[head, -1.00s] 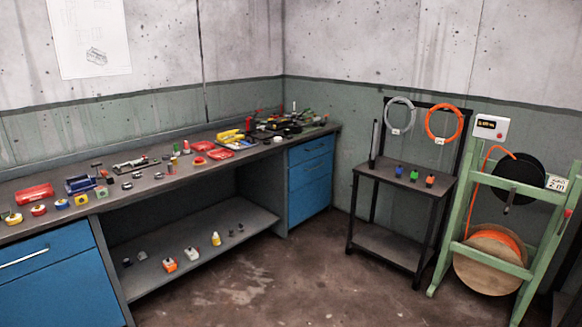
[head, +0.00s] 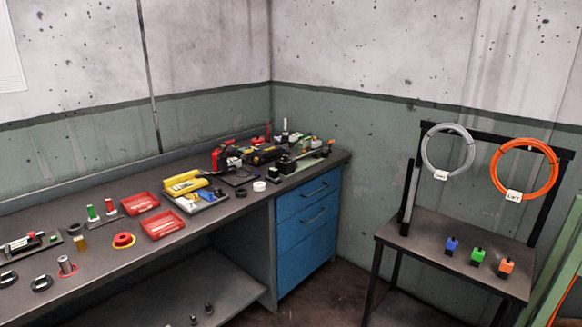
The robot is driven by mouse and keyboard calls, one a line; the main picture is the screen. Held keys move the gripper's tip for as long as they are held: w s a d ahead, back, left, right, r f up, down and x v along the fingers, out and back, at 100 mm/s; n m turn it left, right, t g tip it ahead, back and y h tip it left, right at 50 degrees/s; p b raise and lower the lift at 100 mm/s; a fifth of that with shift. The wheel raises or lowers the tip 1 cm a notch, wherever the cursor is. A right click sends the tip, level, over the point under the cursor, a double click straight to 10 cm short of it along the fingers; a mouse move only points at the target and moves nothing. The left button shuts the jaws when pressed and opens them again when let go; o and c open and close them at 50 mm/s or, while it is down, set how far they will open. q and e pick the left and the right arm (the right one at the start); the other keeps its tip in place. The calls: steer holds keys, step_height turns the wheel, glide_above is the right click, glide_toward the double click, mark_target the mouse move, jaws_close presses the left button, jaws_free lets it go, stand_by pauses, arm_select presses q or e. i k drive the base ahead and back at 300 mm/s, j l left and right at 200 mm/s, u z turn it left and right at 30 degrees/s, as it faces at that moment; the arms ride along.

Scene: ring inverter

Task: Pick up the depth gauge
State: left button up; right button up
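I cannot pick out the depth gauge with certainty among the small tools on the long dark workbench (head: 190,250). At the bench's left part, a short metal cylinder (head: 66,266) stands on a red base. Behind it are a green-topped post (head: 92,213) and a red-topped post (head: 109,206). A small device with red and green parts (head: 25,243) lies at the left edge. Neither of my grippers is in view.
Red trays (head: 163,224), a yellow tool (head: 185,183) and a cluster of machines (head: 262,155) occupy the bench. Blue drawers (head: 308,205) stand below its right end. A black stand (head: 455,250) with a grey coil (head: 447,152) and an orange coil (head: 524,169) is at right.

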mark_target(273, 173)
steer(key=i+l+u, duration=0.1)
steer(key=i+u, duration=0.15)
steer(key=i, duration=0.3)
steer(key=i+l+u, duration=0.25)
steer(key=i, duration=0.3)
steer(key=i+l+u, duration=0.25)
steer(key=i, duration=0.25)
steer(key=i+l+u, duration=0.7)
steer(key=i+l, duration=0.2)
